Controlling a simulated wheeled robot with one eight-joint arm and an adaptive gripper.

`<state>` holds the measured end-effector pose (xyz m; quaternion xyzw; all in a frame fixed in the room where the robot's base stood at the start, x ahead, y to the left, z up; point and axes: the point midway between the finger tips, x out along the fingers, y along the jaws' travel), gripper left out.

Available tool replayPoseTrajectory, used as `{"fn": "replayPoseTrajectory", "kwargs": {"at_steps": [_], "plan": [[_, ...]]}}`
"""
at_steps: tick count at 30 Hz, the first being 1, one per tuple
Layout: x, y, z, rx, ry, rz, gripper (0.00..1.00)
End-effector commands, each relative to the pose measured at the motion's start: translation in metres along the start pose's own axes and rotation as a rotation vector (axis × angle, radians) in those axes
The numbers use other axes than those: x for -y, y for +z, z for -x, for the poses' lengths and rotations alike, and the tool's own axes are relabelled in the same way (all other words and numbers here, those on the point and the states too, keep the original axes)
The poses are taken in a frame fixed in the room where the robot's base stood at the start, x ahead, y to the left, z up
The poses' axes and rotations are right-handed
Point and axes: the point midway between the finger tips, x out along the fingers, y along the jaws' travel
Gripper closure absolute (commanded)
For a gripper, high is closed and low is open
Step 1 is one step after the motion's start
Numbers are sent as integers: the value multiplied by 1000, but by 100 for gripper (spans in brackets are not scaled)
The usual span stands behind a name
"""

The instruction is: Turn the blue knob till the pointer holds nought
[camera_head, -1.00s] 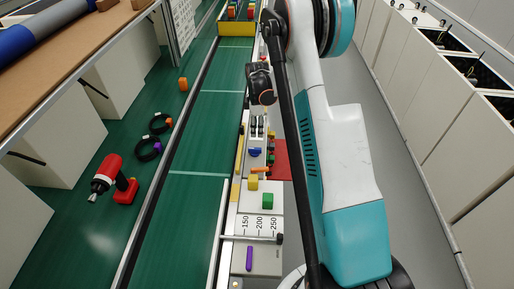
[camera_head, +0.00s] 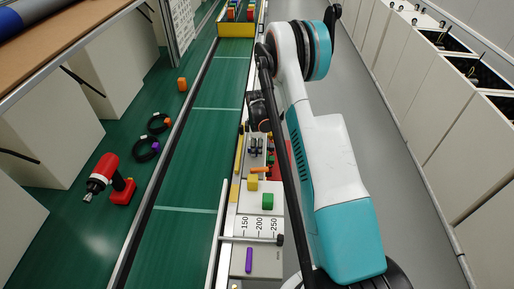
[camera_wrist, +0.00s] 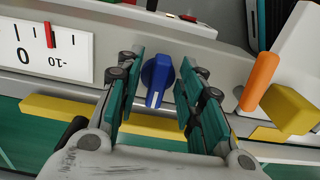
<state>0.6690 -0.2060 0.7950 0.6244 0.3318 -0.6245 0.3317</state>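The blue knob (camera_wrist: 155,76) shows in the wrist view on a grey panel, with a white line on it pointing down in the picture. My gripper (camera_wrist: 160,66) is open, with one green-padded finger on each side of the knob; gaps show between the pads and the knob. A white scale (camera_wrist: 75,46) at the left reads 0 and -10, upside down. Its red pointer (camera_wrist: 49,35) stands between the 0 and -10 labels, off the 0. In the head view my arm hides the gripper, and I cannot make out the knob.
An orange handle (camera_wrist: 260,78) and a yellow block (camera_wrist: 290,108) stand right of my gripper. The grey aisle floor (camera_head: 370,140) is clear.

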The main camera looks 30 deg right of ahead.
Motion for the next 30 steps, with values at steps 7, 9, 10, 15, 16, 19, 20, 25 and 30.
{"fn": "replayPoseTrajectory", "kwargs": {"at_steps": [7,9,10,15,16,19,20,25,30], "plan": [[0,0,0,0,0,0,100],[0,0,0,0,0,0,100],[0,0,0,0,0,0,100],[0,0,0,0,0,-6,100],[0,0,0,0,0,-10,100],[0,0,0,0,0,-32,100],[0,0,0,0,0,-43,100],[1,0,-1,0,0,-132,100],[3,0,-2,0,1,-271,100]]}}
